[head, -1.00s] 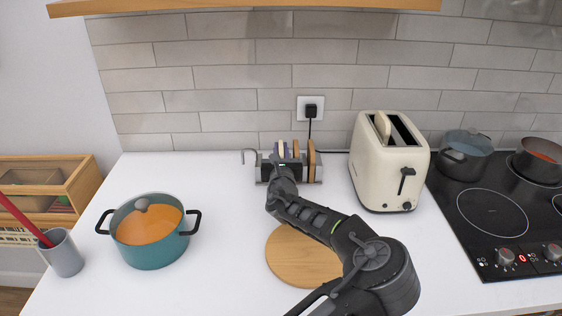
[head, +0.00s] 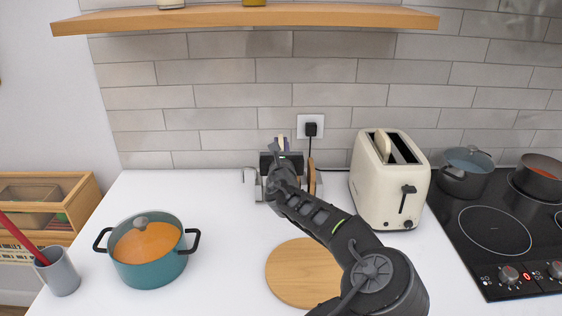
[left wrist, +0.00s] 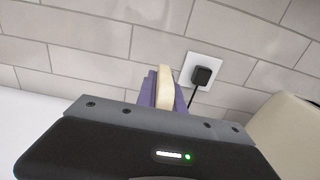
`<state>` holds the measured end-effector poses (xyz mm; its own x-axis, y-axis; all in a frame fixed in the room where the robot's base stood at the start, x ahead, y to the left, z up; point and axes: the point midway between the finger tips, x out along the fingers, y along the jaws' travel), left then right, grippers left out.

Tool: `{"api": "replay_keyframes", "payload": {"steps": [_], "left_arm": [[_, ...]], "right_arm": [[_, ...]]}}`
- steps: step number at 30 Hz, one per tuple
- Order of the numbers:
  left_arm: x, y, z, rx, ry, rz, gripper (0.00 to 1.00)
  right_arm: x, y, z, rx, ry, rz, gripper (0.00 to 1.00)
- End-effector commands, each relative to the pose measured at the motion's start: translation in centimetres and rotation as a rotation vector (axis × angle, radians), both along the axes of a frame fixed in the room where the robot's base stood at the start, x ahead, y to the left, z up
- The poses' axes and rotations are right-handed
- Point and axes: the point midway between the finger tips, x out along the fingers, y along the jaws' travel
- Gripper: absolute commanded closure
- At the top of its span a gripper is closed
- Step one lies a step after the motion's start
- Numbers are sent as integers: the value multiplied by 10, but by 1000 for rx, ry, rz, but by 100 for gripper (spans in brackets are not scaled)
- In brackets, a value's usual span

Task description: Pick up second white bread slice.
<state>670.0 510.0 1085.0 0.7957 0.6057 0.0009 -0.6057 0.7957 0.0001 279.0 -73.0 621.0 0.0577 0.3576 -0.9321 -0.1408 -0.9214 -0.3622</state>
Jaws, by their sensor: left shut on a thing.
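A pale white bread slice (head: 280,142) stands upright in my left gripper (head: 283,149), above the bread rack (head: 319,187). In the left wrist view, the slice (left wrist: 165,84) sits between the purple fingers of my left gripper (left wrist: 164,91), which is shut on it. My gripper and forearm hide part of the rack. A brown slice (head: 311,178) stands in the rack's right part. Another pale bread slice (head: 383,146) sticks up from a slot of the cream toaster (head: 372,180). My right gripper is not in view.
A round wooden board (head: 290,277) lies in front of the rack, partly under my arm. A teal pot (head: 150,262) stands at left, a grey cup (head: 60,275) beyond it. The hob (head: 490,232) is at right. A wooden shelf (head: 330,16) hangs above.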

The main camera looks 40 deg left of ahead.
Motion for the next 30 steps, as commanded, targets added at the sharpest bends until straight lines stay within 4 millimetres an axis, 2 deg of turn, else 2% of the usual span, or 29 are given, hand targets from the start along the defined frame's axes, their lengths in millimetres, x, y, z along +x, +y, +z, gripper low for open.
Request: {"api": "replay_keyframes", "payload": {"steps": [3, 6, 25, 30], "left_arm": [[0, -1, 15, -2, -3, -1, 100], [0, 0, 20, -1, 0, -1, 100], [0, 0, 21, -1, 1, -1, 100], [2, -4, 33, 0, 0, -5, 100]], "right_arm": [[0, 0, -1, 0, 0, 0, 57], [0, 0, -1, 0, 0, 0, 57], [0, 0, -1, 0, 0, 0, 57], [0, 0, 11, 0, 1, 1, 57]]}}
